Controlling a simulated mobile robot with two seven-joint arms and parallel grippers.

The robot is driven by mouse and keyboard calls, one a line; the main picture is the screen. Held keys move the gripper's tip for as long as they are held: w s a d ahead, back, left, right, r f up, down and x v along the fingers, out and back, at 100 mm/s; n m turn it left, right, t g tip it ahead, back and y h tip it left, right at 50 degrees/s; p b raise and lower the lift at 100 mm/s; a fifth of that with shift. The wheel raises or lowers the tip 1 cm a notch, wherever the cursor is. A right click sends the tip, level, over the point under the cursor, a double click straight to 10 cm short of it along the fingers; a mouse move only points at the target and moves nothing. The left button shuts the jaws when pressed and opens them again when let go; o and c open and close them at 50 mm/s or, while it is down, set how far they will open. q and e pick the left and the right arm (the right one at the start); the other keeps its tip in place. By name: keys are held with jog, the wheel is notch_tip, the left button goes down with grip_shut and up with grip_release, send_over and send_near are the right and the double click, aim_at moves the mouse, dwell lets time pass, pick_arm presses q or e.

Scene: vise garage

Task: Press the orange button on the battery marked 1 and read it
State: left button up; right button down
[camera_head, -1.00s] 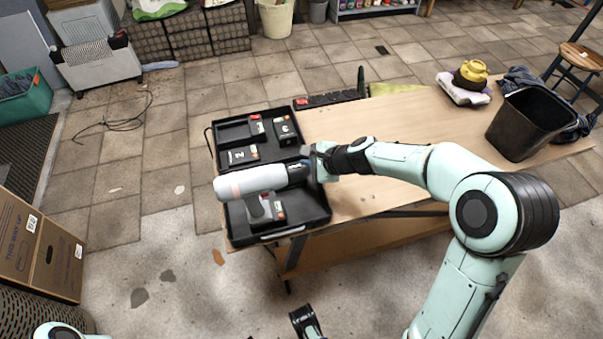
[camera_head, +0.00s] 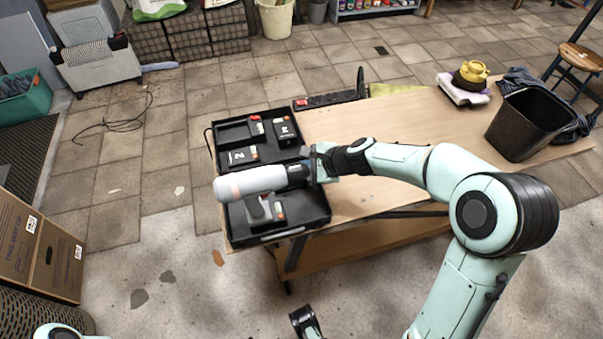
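A black case (camera_head: 235,233) lies open at the table's left end. A battery marked 2 (camera_head: 241,156) lies in its upper part. A second battery (camera_head: 286,131) stands to its upper right; its mark looks like a turned 2. A small part with an orange-red patch (camera_head: 256,126) is beside it. No mark 1 is readable. A black tip (camera_head: 305,322), perhaps my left gripper, shows at the bottom edge.
The wooden table (camera_head: 400,125) is clear in the middle. A black strip with a red end (camera_head: 328,99) lies at the back edge. Cardboard boxes (camera_head: 40,245) stand at left.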

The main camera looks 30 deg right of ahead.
dwell(0.7)
jog(key=shift+f+b, duration=0.45)
jog(key=shift+f+b, duration=0.6)
jog(key=shift+f, duration=0.05)
dwell(0.7)
jog(key=shift+r, duration=0.1)
jog(key=shift+r+p, duration=0.85)
jog(key=shift+p, duration=0.05)
jog(key=shift+r, duration=0.1)
notch_tip(320, 180, up, 5)
jog(key=p, duration=0.5)
